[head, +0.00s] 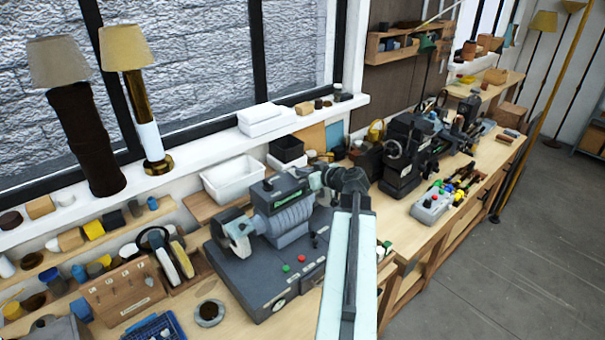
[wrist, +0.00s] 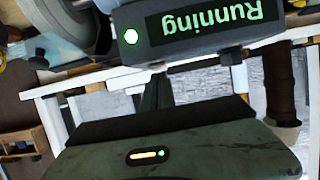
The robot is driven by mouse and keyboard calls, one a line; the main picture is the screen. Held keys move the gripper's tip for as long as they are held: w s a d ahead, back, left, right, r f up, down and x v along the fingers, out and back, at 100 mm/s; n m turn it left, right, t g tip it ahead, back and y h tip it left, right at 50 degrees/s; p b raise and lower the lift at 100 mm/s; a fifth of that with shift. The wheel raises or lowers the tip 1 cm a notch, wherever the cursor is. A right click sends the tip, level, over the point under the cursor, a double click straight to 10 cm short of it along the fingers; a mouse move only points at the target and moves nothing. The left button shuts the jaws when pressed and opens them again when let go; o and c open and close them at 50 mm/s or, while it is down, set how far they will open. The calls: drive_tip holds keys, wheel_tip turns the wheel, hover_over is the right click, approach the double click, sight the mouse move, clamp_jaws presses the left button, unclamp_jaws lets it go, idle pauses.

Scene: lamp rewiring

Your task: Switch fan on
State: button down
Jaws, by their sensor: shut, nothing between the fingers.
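A grey bench machine with a ribbed body (head: 292,218) and a pale wheel at its left stands on a dark base on the workbench. Its small display (head: 285,197) is lit green. I cannot tell which part is the fan. My gripper (head: 316,181) is shut and empty, at the right end of the machine's top. It also shows in the wrist view (wrist: 155,82), close to the display housing; contact is unclear.
The base carries green and red buttons (head: 301,258). A white bin (head: 233,180) stands behind, and two lamps (head: 147,120) stand on the sill. The floor (head: 520,240) at right is clear.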

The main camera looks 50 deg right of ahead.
drive_tip(key=shift+r+p, duration=0.4)
drive_tip(key=shift+r, duration=0.2)
